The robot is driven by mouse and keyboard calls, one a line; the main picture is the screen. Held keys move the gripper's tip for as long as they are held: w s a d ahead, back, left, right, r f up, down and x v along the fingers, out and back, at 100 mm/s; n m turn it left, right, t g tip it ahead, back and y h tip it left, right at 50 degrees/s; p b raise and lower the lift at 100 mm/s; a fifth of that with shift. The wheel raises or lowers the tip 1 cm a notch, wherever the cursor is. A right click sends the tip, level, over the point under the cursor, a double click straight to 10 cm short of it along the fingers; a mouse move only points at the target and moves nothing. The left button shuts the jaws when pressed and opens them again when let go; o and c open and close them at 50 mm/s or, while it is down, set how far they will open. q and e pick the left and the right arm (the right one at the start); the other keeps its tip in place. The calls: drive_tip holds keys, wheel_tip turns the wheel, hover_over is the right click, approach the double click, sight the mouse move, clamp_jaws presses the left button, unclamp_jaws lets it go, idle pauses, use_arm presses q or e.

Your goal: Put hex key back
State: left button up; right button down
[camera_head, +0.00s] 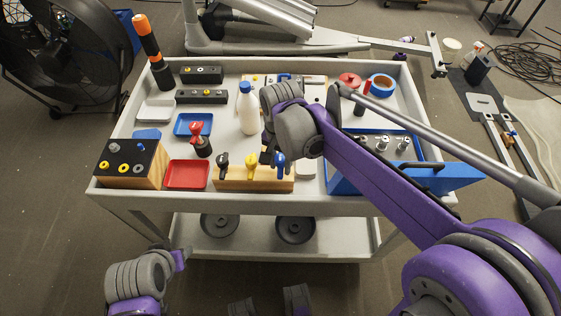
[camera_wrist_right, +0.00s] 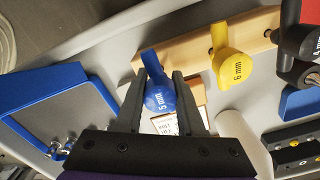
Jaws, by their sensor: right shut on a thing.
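My right gripper (camera_head: 274,157) is over the front of the grey cart. Its fingers close around the blue 5 mm hex key (camera_wrist_right: 160,98), whose handle shows between the fingertips (camera_wrist_right: 160,85) in the wrist view. The blue handle also shows in the head view (camera_head: 280,160), at the right end of the wooden holder (camera_head: 252,183). I cannot tell whether its tip sits in the wood. The yellow 6 mm key (camera_wrist_right: 235,68) and a black 4 mm key (camera_head: 222,160) stand upright in the holder.
A red tray (camera_head: 187,174) and a wooden block with a black face (camera_head: 131,163) lie left of the holder. A white bottle (camera_head: 248,112) stands behind it. A blue open case (camera_head: 448,177) with sockets is to the right. The cart rim (camera_head: 245,201) runs in front.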

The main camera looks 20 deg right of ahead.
drive_tip(key=shift+f, duration=0.2)
drive_tip(key=shift+f+b, duration=0.3)
drive_tip(key=shift+c, duration=2.2)
unclamp_jaws()
wheel_tip(320, 180, up, 11)
drive_tip(key=shift+w+f+p, duration=0.1)
drive_tip(key=shift+p, duration=0.55)
